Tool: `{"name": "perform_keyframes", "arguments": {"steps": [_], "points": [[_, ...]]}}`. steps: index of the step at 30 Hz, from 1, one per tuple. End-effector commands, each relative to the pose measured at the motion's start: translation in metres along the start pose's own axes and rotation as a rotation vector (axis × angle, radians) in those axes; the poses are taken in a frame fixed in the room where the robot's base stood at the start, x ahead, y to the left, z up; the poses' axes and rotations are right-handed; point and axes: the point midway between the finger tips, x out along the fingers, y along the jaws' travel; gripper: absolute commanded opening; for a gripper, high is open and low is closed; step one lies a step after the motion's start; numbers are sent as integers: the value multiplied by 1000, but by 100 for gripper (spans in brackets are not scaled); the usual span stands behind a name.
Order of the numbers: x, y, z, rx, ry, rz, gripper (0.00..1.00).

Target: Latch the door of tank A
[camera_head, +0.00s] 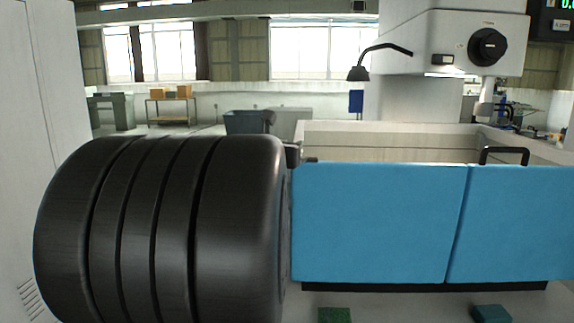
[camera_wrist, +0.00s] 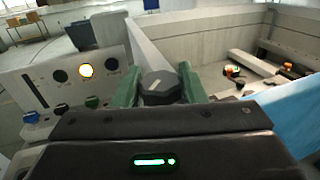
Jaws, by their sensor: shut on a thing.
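The tank (camera_head: 390,128) is a pale open box with blue front panels. The left blue panel (camera_head: 375,222) and the right blue panel (camera_head: 520,222) stand upright side by side with a thin seam between them. I cannot read a tank letter. In the wrist view a blue panel (camera_wrist: 290,118) shows at the right edge. My gripper (camera_wrist: 160,88) has green fingers, shut on a dark faceted knob (camera_wrist: 159,86) at the tank's near left corner. The knob's lower part is hidden by the gripper body. In the head view my large black arm link hides most of this corner.
A black handle (camera_head: 504,153) rises above the right panel. The white machine head (camera_head: 440,40) and a lamp (camera_head: 358,73) hang over the tank. Small parts lie inside it.

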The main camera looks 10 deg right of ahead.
Motion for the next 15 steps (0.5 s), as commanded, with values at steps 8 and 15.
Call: {"name": "perform_keyframes", "arguments": {"steps": [8,15], "points": [[1,-2,-7,2,-7,116,15],[1,-2,-7,0,-2,217,15]]}}
